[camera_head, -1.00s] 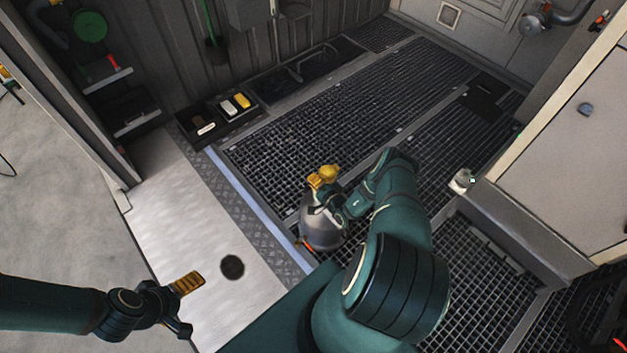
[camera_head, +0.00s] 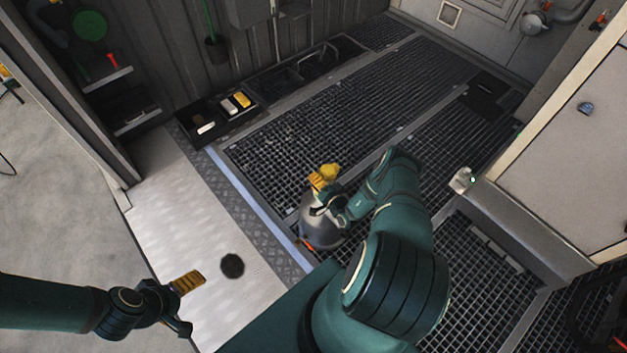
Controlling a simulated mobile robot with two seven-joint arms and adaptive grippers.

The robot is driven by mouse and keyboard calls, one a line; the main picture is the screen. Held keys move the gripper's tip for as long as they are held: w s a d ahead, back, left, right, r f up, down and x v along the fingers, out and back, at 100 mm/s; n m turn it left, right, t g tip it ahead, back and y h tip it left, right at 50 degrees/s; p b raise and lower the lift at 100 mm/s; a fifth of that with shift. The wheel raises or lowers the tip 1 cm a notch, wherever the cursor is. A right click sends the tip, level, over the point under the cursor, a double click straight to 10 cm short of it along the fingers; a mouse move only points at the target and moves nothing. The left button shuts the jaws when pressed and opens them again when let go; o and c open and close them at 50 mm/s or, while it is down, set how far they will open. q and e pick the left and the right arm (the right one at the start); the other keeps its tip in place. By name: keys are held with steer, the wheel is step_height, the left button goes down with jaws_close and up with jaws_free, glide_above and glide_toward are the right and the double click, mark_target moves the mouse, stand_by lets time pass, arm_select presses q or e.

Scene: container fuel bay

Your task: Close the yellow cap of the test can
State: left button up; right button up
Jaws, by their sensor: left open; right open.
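The test can (camera_head: 320,235) is a grey, rounded metal can standing at the near left edge of the floor grating. Its yellow cap (camera_head: 331,170) shows at the top, above and behind my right gripper. My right gripper (camera_head: 319,197) is open at the can's top, with its yellow finger pad close to the cap. I cannot tell whether it touches the cap. The gripper and wrist hide part of the can's neck and right side. My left gripper (camera_head: 186,305) is open and empty at the lower left, well apart from the can.
Dark trays (camera_head: 238,104) with small white and yellow items lie along the back wall. A grey cabinet (camera_head: 560,150) stands on the right, with a small light-coloured object (camera_head: 462,180) by its base. The grating (camera_head: 370,110) behind the can is clear. A dark round spot (camera_head: 232,266) marks the pale floor strip.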

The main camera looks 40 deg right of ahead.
steer(key=s+r, duration=0.1)
steer(key=s, duration=0.9)
steer(key=shift+s+a+r, duration=0.35)
steer(key=shift+s+r, duration=0.05)
steer(key=a+r+n+g+y, duration=0.4)
steer(key=a+y, duration=0.3)
steer(key=a, duration=0.5)
steer(key=a+r+n+g+y, duration=0.35)
steer(key=a+g+y, duration=0.3)
steer(key=a, duration=0.55)
steer(key=s+a+r+n+g+h, duration=0.4)
steer(key=s+r+n+g+h, duration=0.15)
steer(key=s+g, duration=0.2)
steer(key=w+a+r+n+t+h, duration=0.2)
steer(key=w+a+r+t, duration=0.1)
steer(key=r, duration=0.6)
steer(key=shift+w+a+h, duration=0.25)
steer(key=shift+a+h, duration=0.15)
